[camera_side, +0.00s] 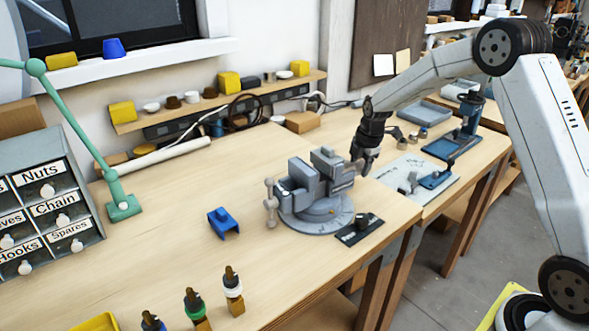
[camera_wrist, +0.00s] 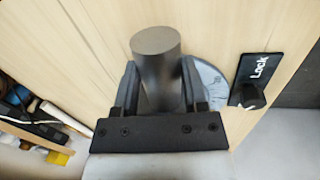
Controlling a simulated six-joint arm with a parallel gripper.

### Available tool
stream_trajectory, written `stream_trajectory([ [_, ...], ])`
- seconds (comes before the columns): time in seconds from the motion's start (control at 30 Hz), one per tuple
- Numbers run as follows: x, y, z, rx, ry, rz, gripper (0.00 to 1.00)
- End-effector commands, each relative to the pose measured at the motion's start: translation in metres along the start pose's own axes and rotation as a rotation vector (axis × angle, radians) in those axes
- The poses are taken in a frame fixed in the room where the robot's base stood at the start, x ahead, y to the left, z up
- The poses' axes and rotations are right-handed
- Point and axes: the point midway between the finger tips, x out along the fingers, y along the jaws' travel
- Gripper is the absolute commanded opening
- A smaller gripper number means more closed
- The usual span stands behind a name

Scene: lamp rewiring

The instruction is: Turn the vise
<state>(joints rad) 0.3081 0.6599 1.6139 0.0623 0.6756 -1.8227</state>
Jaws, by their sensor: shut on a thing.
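The grey vise (camera_side: 318,208) stands on its round base on the wooden bench, with its jaws upright and a handle on its left side. My gripper (camera_side: 357,168) is at the right end of the vise. In the wrist view my gripper (camera_wrist: 158,68) has its two fingers on either side of a dark grey rounded part of the vise (camera_wrist: 156,42) and is shut on it. The rest of the vise is mostly hidden there; part of the round base (camera_wrist: 212,84) shows. A black lock plate (camera_side: 359,229) with a knob lies beside the base; it reads "Lock" in the wrist view (camera_wrist: 258,72).
A blue bracket (camera_side: 223,223) lies left of the vise. Several bulb holders (camera_side: 193,303) stand at the front. A labelled drawer cabinet (camera_side: 45,205) and a green lamp arm (camera_side: 80,135) are at the left.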

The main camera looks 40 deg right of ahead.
Motion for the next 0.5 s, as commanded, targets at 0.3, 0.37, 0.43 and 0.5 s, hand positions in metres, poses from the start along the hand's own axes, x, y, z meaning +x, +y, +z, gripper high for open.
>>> stream_trajectory([
  [0.3,-0.005,-0.026,-0.004,0.18,-0.034,-0.002,0.0],
  [0.37,-0.006,-0.031,-0.005,0.215,-0.041,-0.002,0.0],
  [0.43,-0.007,-0.036,-0.006,0.255,-0.048,-0.003,0.0],
  [0.5,-0.008,-0.041,-0.008,0.29,-0.056,-0.002,0.0],
])
